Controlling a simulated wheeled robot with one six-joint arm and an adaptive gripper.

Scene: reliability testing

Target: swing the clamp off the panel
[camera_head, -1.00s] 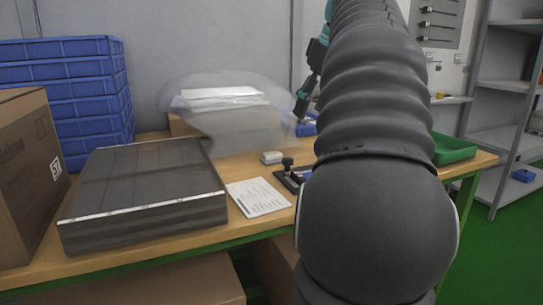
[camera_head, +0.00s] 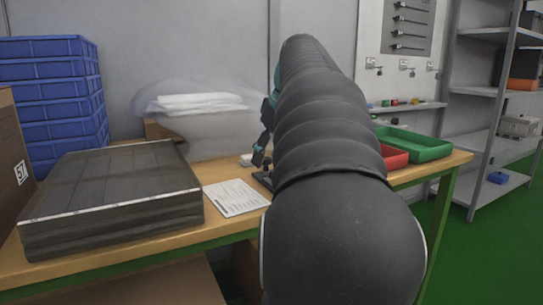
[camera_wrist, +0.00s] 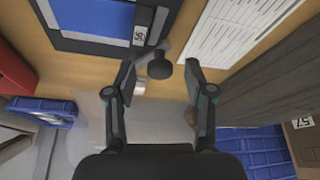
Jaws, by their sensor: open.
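In the wrist view the clamp's round black knob (camera_wrist: 159,67) sits between the fingers of my open gripper (camera_wrist: 160,72), with a gap on each side. The clamp's grey arm (camera_wrist: 161,48) runs from the knob toward the edge of the blue panel (camera_wrist: 92,17); its exact contact there is unclear. The panel lies in a dark fixture (camera_wrist: 64,42) and a white numbered label shows at its edge. In the head view my gripper (camera_head: 263,148) is low over the fixture (camera_head: 263,180), which my arm mostly hides.
A printed sheet (camera_head: 236,197) lies beside the fixture. A large dark ribbed box (camera_head: 110,190) stands left, with blue crates (camera_head: 50,95) behind. A translucent bag (camera_head: 200,125) is at the back. Red (camera_head: 394,156) and green (camera_head: 415,143) trays sit right.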

